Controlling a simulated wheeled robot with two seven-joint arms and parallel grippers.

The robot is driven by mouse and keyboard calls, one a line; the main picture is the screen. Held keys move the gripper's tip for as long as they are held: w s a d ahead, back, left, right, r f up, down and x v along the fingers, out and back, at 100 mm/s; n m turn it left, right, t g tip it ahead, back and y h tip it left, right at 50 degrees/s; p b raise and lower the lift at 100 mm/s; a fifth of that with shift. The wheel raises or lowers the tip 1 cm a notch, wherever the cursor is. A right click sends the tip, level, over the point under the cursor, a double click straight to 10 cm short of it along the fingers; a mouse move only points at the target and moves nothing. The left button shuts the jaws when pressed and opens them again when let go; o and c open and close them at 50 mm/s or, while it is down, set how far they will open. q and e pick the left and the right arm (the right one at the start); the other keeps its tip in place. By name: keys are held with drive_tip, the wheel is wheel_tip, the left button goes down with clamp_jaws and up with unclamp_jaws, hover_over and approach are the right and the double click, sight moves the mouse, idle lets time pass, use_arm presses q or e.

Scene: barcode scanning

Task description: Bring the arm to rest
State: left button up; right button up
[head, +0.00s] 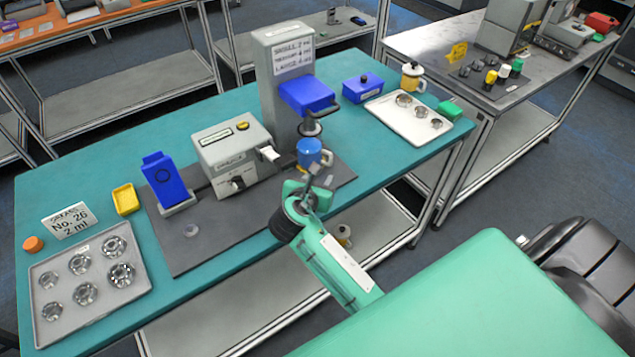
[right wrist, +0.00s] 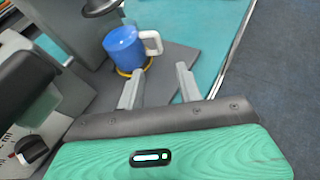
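My right gripper (head: 317,178) is over the front edge of the teal table (head: 110,170), just in front of a blue mug (head: 309,150). In the right wrist view its two fingers (right wrist: 158,82) are spread apart with nothing between them. The blue mug (right wrist: 123,48) stands upright beyond the fingertips, with a pale handle and a yellow ring at its base. It stands under the tall grey machine (head: 287,100) with a blue front. My left gripper is in neither view.
A grey box device (head: 233,152) and a blue upright device (head: 164,180) stand on the dark mat (head: 225,235). Trays of glass pieces lie at the table's left (head: 60,335) and right (head: 393,122) ends. A small blue box (head: 362,88) stands behind. Open floor (head: 560,190) lies to the right.

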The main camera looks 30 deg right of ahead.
drive_tip(key=shift+s+a+r, duration=0.2)
drive_tip(key=shift+s+a, duration=0.05)
drive_tip(key=shift+a, duration=0.05)
drive_tip(key=shift+f, duration=0.1)
drive_tip(key=s+a+f+m+g+y, duration=0.1)
drive_tip(key=s+f+m+g+y, duration=0.35)
drive_tip(key=s+m, duration=0.8)
drive_tip(key=s+a+f+m+g+y, duration=0.1)
drive_tip(key=s+a+m+y, duration=0.2)
drive_tip(key=s+m, duration=0.35)
drive_tip(key=s+a+f+m+y, duration=0.1)
drive_tip(key=s+a+m+y, duration=0.15)
drive_tip(key=s+m, duration=0.4)
wheel_tip(320, 180, down, 32)
drive_tip(key=s+n+g, duration=0.2)
drive_tip(key=s, duration=0.1)
drive_tip(key=s+d+f, duration=0.1)
drive_tip(key=s+f, duration=0.8)
drive_tip(key=s+d+f, duration=0.2)
drive_tip(key=s+f, duration=0.7)
drive_tip(key=shift+s+d+f+g, duration=0.25)
drive_tip(key=shift+d+f+g, duration=0.05)
drive_tip(key=shift+f+g, duration=0.05)
